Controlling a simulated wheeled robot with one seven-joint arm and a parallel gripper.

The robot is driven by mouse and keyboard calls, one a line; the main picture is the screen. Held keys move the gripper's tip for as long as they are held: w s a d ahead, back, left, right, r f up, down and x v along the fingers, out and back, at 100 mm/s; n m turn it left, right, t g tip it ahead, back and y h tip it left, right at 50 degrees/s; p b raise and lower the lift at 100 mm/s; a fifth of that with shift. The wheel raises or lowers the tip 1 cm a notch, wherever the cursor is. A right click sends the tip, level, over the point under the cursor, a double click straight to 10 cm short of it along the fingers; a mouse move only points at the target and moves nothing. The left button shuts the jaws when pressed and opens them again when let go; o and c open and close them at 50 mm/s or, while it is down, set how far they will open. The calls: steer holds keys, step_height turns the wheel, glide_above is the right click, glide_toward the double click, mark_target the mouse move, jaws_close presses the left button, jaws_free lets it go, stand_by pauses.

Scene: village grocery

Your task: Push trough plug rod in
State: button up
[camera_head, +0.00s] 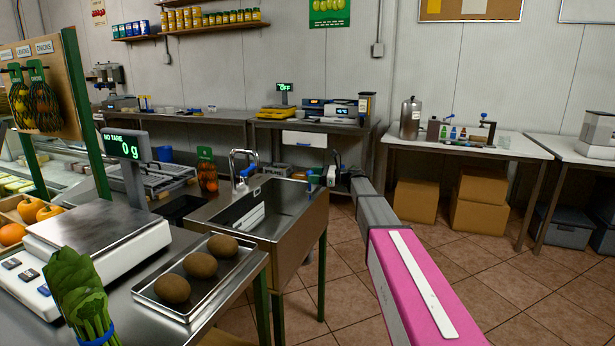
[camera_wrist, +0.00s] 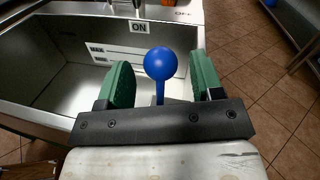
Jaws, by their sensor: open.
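The trough plug rod shows in the wrist view as a blue ball knob (camera_wrist: 160,64) on a thin blue stem. It stands upright between the two green fingers of my gripper (camera_wrist: 160,78), with a gap on each side. My gripper is open and not closed on it. The steel trough (camera_wrist: 62,88) lies beyond the fingers. In the head view the knob (camera_head: 331,175) is small at the right end of the trough (camera_head: 290,232), beside my gripper. The lower end of the rod is hidden.
An ON label (camera_wrist: 139,28) is on the trough's far rim, with OFF lettering (camera_wrist: 183,14) to its right. A tap with a blue handle (camera_head: 247,172) stands at the trough's back left. A tray (camera_head: 190,312) with potatoes is front left. Tiled floor (camera_head: 500,275) is clear at right.

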steer(key=s+d, duration=0.1)
steer(key=d, duration=0.6)
steer(key=shift+s, duration=0.2)
stand_by(1.4)
